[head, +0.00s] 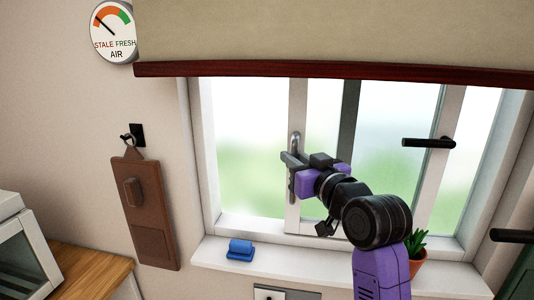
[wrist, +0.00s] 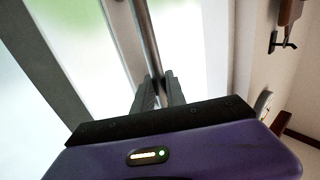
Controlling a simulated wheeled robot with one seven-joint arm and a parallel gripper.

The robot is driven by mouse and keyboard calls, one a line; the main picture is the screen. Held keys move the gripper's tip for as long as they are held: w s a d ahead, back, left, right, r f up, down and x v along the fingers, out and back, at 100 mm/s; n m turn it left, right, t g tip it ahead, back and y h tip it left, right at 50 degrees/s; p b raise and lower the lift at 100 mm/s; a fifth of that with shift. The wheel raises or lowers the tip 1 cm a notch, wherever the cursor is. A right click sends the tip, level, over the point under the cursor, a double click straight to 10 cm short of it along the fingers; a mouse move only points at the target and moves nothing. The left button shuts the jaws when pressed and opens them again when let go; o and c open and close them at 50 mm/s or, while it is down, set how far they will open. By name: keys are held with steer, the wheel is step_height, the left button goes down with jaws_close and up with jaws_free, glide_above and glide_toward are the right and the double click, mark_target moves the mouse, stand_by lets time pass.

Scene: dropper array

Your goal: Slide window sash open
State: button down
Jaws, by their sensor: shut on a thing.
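The window sash (head: 298,105) is a white framed pane in the window behind my arm. A metal bar handle (head: 294,142) stands upright on its left stile. The handle also shows in the wrist view (wrist: 147,38), running down between my fingers. My gripper (head: 289,164) is shut on this handle, with a dark finger on each side of it in the wrist view (wrist: 157,88). A dark vertical strip (head: 349,115) shows to the right of the stile. My arm hides part of the sash's lower part.
A black handle (head: 428,142) sticks out from the right stile. On the sill (head: 330,272) are a blue object (head: 240,249) and a potted plant (head: 417,250). A blind (head: 330,35) covers the top. A brown board (head: 147,212) and an air gauge (head: 113,32) hang left.

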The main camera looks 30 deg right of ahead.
steer(key=shift+s+d, duration=0.75)
steer(key=shift+d, duration=0.25)
steer(key=c, duration=1.6)
jaws_free()
steer(key=shift+c, duration=0.2)
steer(key=s+b, duration=0.1)
steer(key=s, duration=0.6)
steer(key=shift+s+a, duration=0.15)
steer(key=shift+s, duration=0.25)
